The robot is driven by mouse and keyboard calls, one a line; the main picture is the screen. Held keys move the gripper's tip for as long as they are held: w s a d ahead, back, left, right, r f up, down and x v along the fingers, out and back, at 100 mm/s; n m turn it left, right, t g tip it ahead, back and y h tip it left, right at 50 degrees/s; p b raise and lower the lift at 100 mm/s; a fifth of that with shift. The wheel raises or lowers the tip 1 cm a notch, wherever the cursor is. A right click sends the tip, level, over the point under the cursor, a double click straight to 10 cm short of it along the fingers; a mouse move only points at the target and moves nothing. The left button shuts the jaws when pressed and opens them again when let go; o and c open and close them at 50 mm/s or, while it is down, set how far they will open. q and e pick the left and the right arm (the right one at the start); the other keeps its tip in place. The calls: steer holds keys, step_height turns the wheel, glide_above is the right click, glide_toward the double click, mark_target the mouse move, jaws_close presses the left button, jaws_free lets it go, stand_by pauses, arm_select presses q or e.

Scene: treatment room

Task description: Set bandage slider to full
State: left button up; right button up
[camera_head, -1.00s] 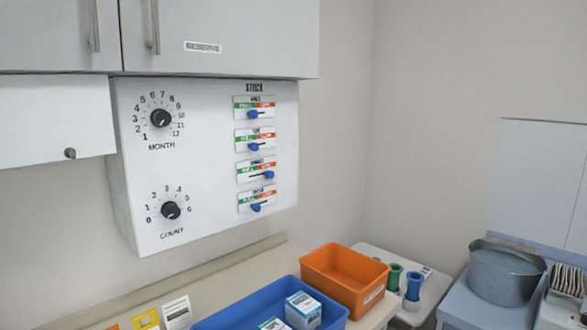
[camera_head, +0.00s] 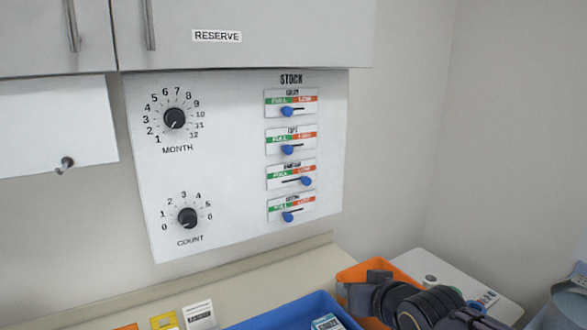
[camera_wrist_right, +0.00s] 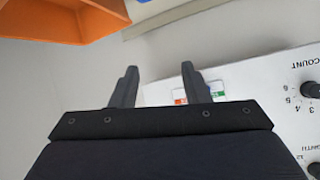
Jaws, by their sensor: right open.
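The white stock panel (camera_head: 240,160) has a column of several sliders, each with a green FULL side at left, a red side at right and a blue knob. The third slider from the top (camera_head: 291,174) has a longer, blurred label that looks like bandage; its knob (camera_head: 306,181) sits toward the red right side. The other knobs sit nearer the middle. My right gripper (camera_head: 352,290) is below and right of the panel, over the trays. In the right wrist view it is open and empty (camera_wrist_right: 165,75), with a red and green slider label (camera_wrist_right: 181,97) beyond its fingers.
A month dial (camera_head: 174,118) and a count dial (camera_head: 187,218) are on the panel's left. Cupboards (camera_head: 250,30) hang above. The counter below holds a blue tray (camera_head: 275,314) and an orange bin (camera_head: 362,272). The space before the sliders is clear.

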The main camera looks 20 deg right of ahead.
mark_target(309, 182)
steer(key=w+r+t+p, duration=0.1)
steer(key=w+r+t, duration=0.1)
steer(key=w+r, duration=0.2)
steer(key=w+r+n+t+y+p, duration=0.1)
steer(key=w+r+t+p, duration=0.1)
steer(key=w+r, duration=0.3)
steer(key=w+r+n+t+y+p, duration=0.1)
steer(key=w+r, duration=0.4)
steer(key=w, duration=0.5)
steer(key=shift+w+a+t, duration=0.15)
steer(key=shift+w+t, duration=0.25)
steer(key=shift+t, duration=0.1)
arm_select(q)
step_height(309, 182, up, 6)
steer(key=shift+s+a, duration=0.15)
arm_select(e)
steer(key=shift+w+f, duration=0.15)
steer(key=shift+w, duration=0.45)
jaws_close()
